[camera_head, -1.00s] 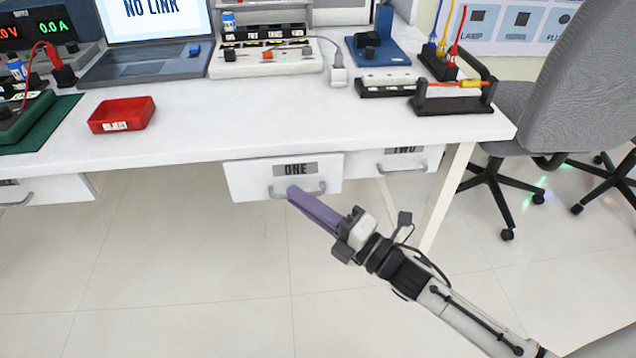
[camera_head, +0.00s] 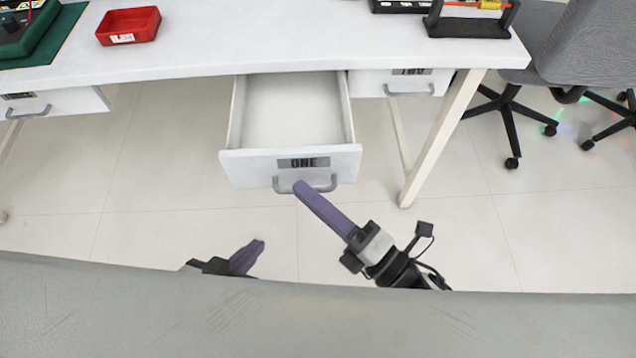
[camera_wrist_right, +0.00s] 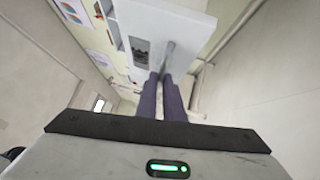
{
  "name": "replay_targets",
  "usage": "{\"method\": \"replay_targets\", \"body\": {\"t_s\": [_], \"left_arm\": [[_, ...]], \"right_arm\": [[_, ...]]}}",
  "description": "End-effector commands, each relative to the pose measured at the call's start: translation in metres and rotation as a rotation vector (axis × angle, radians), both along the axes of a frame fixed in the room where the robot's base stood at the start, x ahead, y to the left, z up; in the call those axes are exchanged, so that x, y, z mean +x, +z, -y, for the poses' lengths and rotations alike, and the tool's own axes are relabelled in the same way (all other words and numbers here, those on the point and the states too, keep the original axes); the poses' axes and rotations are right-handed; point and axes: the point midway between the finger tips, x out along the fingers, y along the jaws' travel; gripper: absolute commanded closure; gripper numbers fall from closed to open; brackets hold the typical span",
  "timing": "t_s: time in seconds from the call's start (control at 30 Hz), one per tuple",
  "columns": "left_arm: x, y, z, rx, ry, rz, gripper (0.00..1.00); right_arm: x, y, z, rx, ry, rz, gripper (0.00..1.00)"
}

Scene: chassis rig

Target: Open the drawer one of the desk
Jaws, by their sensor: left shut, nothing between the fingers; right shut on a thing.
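The drawer labelled ONE (camera_head: 290,165) is pulled out from under the white desk (camera_head: 240,45). Its inside looks empty. My right gripper (camera_head: 301,188) is shut on the drawer's grey bar handle (camera_head: 325,187). In the right wrist view, the two purple fingers (camera_wrist_right: 164,82) meet at the handle (camera_wrist_right: 168,55) on the drawer front (camera_wrist_right: 143,35). My left gripper (camera_head: 248,256) shows low in the head view, shut and empty, apart from the drawer. The rest of my left arm is hidden.
Drawer TWO (camera_head: 405,83) is shut to the right, near a desk leg (camera_head: 440,140). Another drawer (camera_head: 60,103) is at the left. A red tray (camera_head: 128,26) sits on the desk. An office chair (camera_head: 585,65) stands at the right. Floor in front is clear.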

Motion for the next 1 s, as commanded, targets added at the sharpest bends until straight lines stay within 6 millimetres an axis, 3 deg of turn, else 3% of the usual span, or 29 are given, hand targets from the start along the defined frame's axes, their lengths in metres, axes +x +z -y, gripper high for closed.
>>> {"method": "replay_targets", "body": {"t_s": [0.2, 0.23, 0.33, 0.67, 1.0], "left_arm": [[0.0, 0.0, 0.0, 0.0, 0.0, -0.001, 1.0], [0.0, 0.0, 0.0, 0.0, 0.0, -0.001, 1.0], [0.0, 0.0, 0.0, 0.0, 0.0, -0.001, 1.0], [0.0, 0.0, 0.0, 0.0, 0.0, -0.001, 1.0], [0.0, 0.003, 0.0, 0.002, -0.002, 0.0, 1.0]], "right_arm": [[0.0, 0.0, 0.001, -0.001, -0.002, 0.002, 1.0], [0.0, 0.0, 0.001, -0.001, -0.002, 0.002, 0.89], [0.0, 0.0, 0.001, -0.001, -0.002, 0.002, 0.73], [-0.002, -0.001, 0.003, -0.001, -0.002, 0.0, 0.73], [-0.036, -0.009, 0.048, -0.004, -0.003, -0.004, 0.73]]}}
